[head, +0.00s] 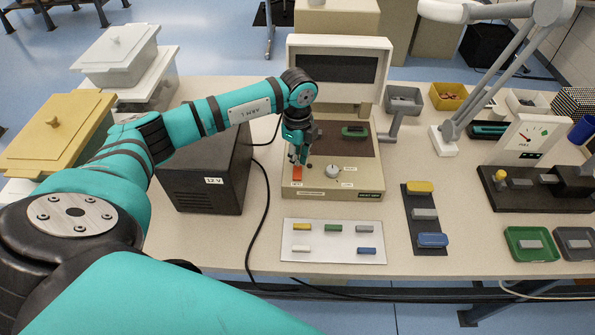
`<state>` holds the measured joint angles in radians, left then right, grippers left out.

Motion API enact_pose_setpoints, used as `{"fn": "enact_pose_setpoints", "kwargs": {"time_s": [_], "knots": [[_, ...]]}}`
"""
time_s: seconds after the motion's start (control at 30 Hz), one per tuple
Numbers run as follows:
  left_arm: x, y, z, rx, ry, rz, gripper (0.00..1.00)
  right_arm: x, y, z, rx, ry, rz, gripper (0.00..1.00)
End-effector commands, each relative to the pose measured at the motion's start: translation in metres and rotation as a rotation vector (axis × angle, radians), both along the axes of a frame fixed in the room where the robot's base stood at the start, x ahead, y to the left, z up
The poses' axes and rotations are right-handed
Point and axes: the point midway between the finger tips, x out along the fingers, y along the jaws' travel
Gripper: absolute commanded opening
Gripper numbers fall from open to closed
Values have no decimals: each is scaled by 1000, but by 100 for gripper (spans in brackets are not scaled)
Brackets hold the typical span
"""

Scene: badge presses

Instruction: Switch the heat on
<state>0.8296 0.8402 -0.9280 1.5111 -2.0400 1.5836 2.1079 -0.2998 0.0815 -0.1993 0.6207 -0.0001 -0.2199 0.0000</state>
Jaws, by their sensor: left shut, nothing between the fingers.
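The beige press (345,188) stands in the middle of the table, with a dark window in its raised upper part. On its front panel is an orange-red switch (297,174) at the left, with a small label below it. A round pale knob (333,172) sits to the right of the switch. My left gripper (293,160) points down, shut and empty, just above the switch's back edge. I cannot tell whether the fingertips touch the switch, or which way it is set. My right gripper is not in view.
A black box (205,170) marked 12 V stands left of the press, with a cable beside it. A white sheet (345,257) with coloured bars lies in front. A black strip (421,225) with coloured pieces lies to the right. A lamp arm (490,85) reaches over the back right.

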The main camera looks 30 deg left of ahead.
Motion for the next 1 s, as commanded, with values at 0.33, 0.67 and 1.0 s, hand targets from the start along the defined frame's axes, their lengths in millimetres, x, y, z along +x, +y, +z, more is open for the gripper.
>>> {"fn": "enact_pose_setpoints", "kwargs": {"time_s": [0.33, 0.67, 1.0], "knots": [[0, 0, -5, 0, 0, 0, 0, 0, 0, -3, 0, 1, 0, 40], [0, 0, -10, 0, 0, 0, 0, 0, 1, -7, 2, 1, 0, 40], [0, 0, -15, 0, 0, 0, 0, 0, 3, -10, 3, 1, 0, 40]]}}
